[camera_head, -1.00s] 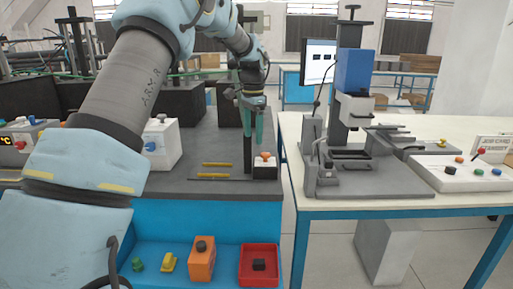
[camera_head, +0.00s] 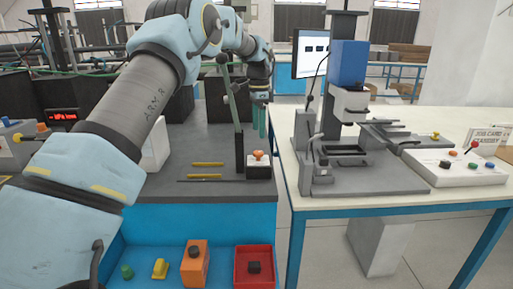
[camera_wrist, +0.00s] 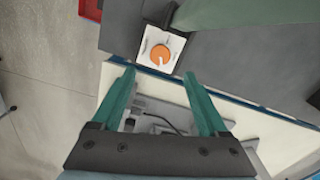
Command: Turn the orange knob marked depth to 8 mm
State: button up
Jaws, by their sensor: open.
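The orange knob (camera_head: 258,154) sits on top of a small box (camera_head: 259,171) with a white top and dark body, at the right end of the grey bench. In the wrist view the orange knob (camera_wrist: 161,55) is round with a light pointer mark, on a white plate (camera_wrist: 150,42); its scale is too small to read. My gripper (camera_head: 260,122) hangs with green fingers pointing down, above and behind the knob in the head view. In the wrist view my gripper (camera_wrist: 163,95) is open and empty, its fingertips short of the knob and apart from it.
A tall dark post (camera_head: 239,130) stands just left of the knob box. Yellow rods (camera_head: 206,170) lie on the bench. A drill press (camera_head: 347,110) stands on the white table (camera_head: 440,192) to the right. A red tray (camera_head: 254,283) is below in front.

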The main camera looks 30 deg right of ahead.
aim_at(258, 152)
notch_tip(258, 152, down, 8)
jog(key=shift+f+p, duration=0.25)
jog(key=shift+p, duration=0.8)
jog(key=shift+c, duration=0.4)
grip_shut()
